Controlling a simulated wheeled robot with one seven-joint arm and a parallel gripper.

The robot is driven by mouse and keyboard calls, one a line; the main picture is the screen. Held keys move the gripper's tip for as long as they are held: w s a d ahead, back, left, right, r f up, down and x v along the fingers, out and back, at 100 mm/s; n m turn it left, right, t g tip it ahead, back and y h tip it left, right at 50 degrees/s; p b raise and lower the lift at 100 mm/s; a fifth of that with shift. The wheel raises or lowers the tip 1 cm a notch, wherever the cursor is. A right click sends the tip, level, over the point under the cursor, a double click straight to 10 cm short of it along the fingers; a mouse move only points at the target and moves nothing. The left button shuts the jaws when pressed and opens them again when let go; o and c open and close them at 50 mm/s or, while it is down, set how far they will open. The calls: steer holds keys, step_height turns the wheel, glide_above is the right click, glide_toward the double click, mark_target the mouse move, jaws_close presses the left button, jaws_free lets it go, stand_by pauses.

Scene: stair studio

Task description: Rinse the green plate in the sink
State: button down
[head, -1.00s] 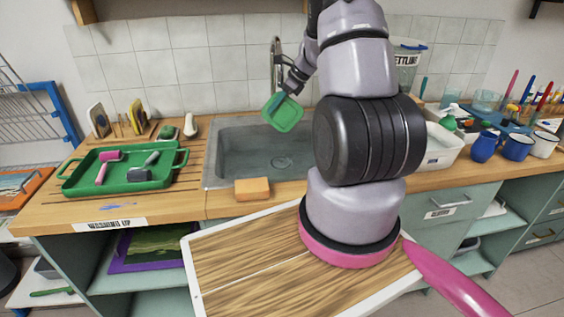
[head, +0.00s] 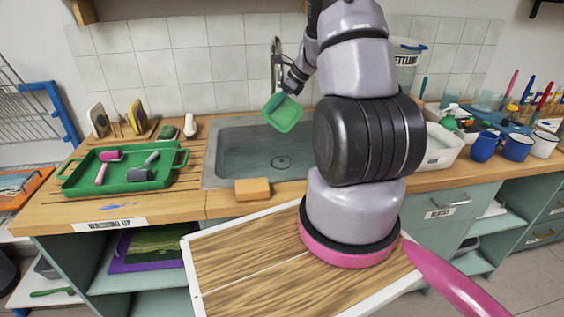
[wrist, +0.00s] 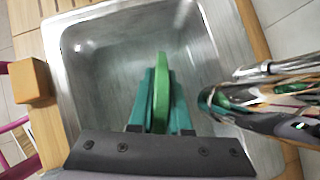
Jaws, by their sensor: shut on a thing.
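The green plate (head: 284,114) is square with rounded corners and is held tilted above the sink basin in the head view. My gripper (head: 278,99) is shut on the plate's edge. In the wrist view the plate (wrist: 162,92) shows edge-on between the two teal fingers of my gripper (wrist: 161,100). The metal sink (head: 235,160) lies below the plate, with a drain in its floor. The faucet (head: 277,62) stands behind the plate, and in the wrist view the faucet (wrist: 275,68) is close on the right. I see no clear water stream.
A green tray (head: 75,187) with rollers is on the counter at left. A white tub (head: 440,157) and several mugs (head: 517,146) stand at right.

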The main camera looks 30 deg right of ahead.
steer(key=shift+r, duration=0.1)
stand_by(0.5)
steer(key=shift+r, duration=1.95)
